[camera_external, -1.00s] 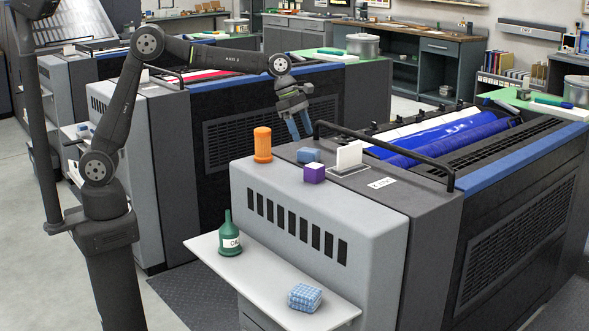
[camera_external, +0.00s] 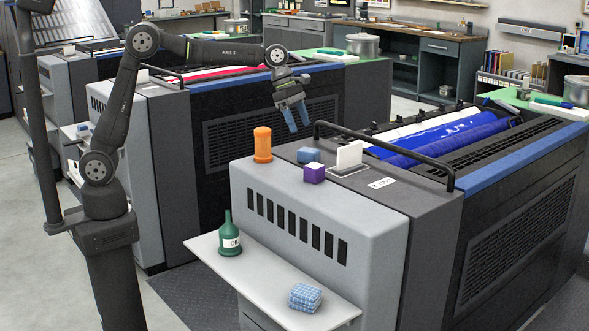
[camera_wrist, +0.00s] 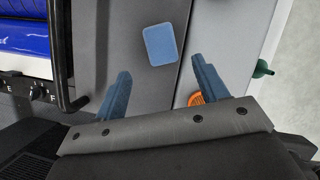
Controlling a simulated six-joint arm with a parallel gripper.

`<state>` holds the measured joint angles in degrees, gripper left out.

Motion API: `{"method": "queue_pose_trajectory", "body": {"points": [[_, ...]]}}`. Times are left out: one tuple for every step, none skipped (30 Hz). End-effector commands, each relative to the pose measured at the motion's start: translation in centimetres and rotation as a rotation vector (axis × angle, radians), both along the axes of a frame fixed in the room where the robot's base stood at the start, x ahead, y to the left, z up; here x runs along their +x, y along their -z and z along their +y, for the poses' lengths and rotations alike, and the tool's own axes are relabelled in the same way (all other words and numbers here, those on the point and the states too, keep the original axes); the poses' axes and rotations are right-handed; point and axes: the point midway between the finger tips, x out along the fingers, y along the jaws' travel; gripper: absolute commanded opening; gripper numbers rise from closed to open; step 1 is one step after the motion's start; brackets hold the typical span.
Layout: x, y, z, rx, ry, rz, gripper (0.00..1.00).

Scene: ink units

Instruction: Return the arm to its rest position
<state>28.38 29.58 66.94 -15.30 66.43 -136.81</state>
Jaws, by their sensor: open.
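My gripper (camera_external: 296,117) hangs above the top of the near ink unit, with its blue fingers apart and pointing down. It is empty. In the wrist view my gripper (camera_wrist: 160,90) shows both fingers spread, with the blue block (camera_wrist: 160,44) lying on the unit's top beyond the gap.
A black rail (camera_external: 384,143) and a white card (camera_external: 349,155) stand right of the blocks. The blue ink roller (camera_external: 440,140) lies behind the rail. A green bottle (camera_external: 229,238) and a checked blue cloth (camera_external: 305,297) rest on the white side shelf (camera_external: 270,276).

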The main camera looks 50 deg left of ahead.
Motion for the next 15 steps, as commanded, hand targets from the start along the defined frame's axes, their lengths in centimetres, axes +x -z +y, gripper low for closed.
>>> {"method": "queue_pose_trajectory", "body": {"points": [[0.1,1.0,-0.4,0.002,0.001,0.004,0.67],[0.1,1.6,-0.6,0.002,0.002,0.005,0.67],[0.3,2.3,-0.9,0.003,0.001,0.004,0.67],[0.3,2.9,-1.1,0.002,0.002,0.005,0.67],[0.4,3.4,-1.3,0.003,0.002,0.004,0.67],[0.6,4.2,-1.6,0.002,0.001,0.004,0.67],[0.6,4.7,-1.8,0.002,0.002,0.005,0.67],[0.7,5.3,-2.0,0.002,0.001,0.004,0.67],[0.9,6.0,-2.3,0.002,0.001,0.004,0.67],[1.0,6.6,-2.5,0.002,0.001,0.004,0.67],[1.0,7.1,-2.7,0.002,0.001,0.004,0.67],[1.1,7.9,-3.0,0.002,0.001,0.004,0.67],[1.2,8.4,-3.2,0.001,0.002,0.005,0.67],[1.3,9.0,-3.4,0.002,0.001,0.004,0.67],[1.3,9.6,-3.6,0.002,0.001,0.004,0.67]]}}
